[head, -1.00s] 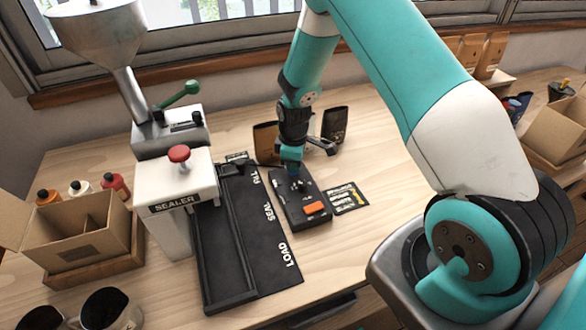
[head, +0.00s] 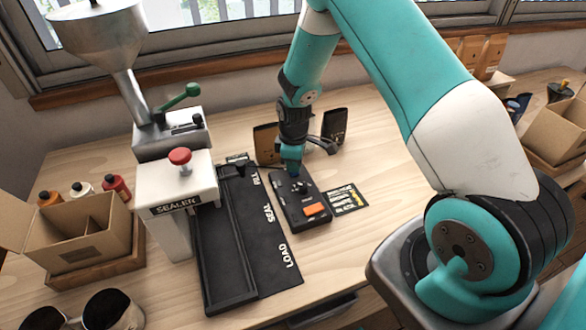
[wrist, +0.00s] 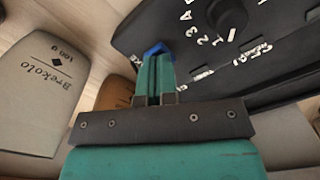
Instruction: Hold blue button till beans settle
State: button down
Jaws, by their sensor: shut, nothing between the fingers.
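The black control box (head: 301,205) lies on the table in the head view, with an orange switch (head: 316,209) and a dark knob. The blue button (wrist: 157,48) shows in the wrist view at the box's edge, mostly hidden behind my fingertips. My gripper (head: 291,171) is shut and empty and points down at the far end of the box. In the wrist view my gripper's fingertips (wrist: 155,62) meet the blue button and seem to touch it. How far the button is pressed I cannot tell. The beans are not visible.
The white sealer (head: 176,190) with a red knob and the metal hopper (head: 100,35) stand left of the black track (head: 228,250). A printed card (head: 347,198) lies right of the box.

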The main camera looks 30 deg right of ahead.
jog(key=shift+r+p, duration=1.55)
jog(key=shift+r, duration=1.05)
jog(key=s+a+r+m+y+b, duration=0.1)
jog(key=s+a+r+b, duration=0.1)
jog(key=s+a+r, duration=0.5)
jog(key=s+a+r+m+y+b, duration=0.1)
jog(key=s+a+r+y, duration=0.1)
jog(key=a+r, duration=0.6)
jog(key=s+a+r, duration=0.1)
jog(key=s+r, duration=0.1)
jog(key=s, duration=0.4)
jog(key=s+a+r+b, duration=0.1)
jog(key=s+r, duration=0.2)
jog(key=s, duration=0.2)
jog(key=s+a+r+y+b, duration=0.1)
jog(key=s+r, duration=0.2)
jog(key=s, duration=0.3)
jog(key=shift+s+r+m, duration=0.15)
jog(key=shift+s+m, duration=0.2)
jog(key=shift+m, duration=0.05)
